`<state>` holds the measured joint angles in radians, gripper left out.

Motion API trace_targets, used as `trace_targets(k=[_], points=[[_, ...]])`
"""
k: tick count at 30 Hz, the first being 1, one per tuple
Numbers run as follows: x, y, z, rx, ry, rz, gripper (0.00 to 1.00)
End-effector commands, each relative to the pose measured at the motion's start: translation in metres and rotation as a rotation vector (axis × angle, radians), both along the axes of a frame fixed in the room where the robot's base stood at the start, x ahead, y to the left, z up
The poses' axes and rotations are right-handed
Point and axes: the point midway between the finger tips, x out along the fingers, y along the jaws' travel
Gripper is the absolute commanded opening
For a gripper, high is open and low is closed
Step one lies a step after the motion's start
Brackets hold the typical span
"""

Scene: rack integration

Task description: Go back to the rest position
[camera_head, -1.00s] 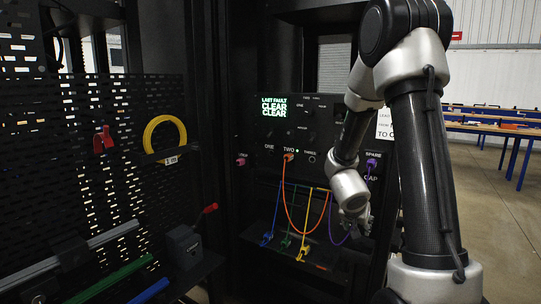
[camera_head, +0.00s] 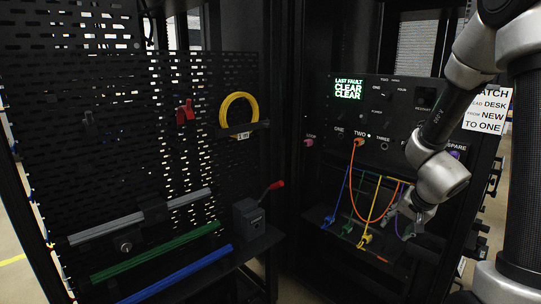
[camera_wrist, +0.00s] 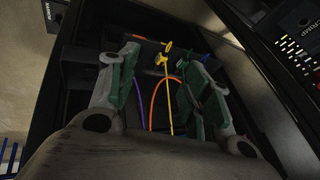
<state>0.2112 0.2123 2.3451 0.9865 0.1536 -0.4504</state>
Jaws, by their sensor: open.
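My gripper (camera_head: 409,215) is at the right in the head view, in front of the lower part of the black rack panel (camera_head: 400,105). In the wrist view my gripper (camera_wrist: 158,75) has its two fingers wide apart and nothing is held. Several cables hang below the panel. The orange cable (camera_head: 353,190) runs from port TWO and loops down. The yellow cable (camera_head: 374,205) and blue cable (camera_head: 347,195) hang to the shelf below. The purple cable (camera_head: 399,228) is partly hidden by my gripper. The yellow cable (camera_wrist: 166,90) shows between the fingers in the wrist view.
A perforated board at left carries a yellow cable coil (camera_head: 225,112) and a red clip (camera_head: 185,111). A tool with a red lever (camera_head: 249,219) sits on a ledge. Grey, green (camera_head: 155,252) and blue (camera_head: 178,272) bars lie below. A sign (camera_head: 487,111) is right of the panel.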

Motion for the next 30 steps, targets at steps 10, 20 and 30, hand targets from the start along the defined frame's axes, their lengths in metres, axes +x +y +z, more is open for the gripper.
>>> trace_targets(k=[10,20,30], points=[[-0.142,0.049,0.100,0.021,0.269,0.451,0.49],[-0.220,0.022,0.177,-0.298,0.215,0.615,0.49],[-0.223,0.030,0.195,-0.328,0.123,0.635,0.49]])
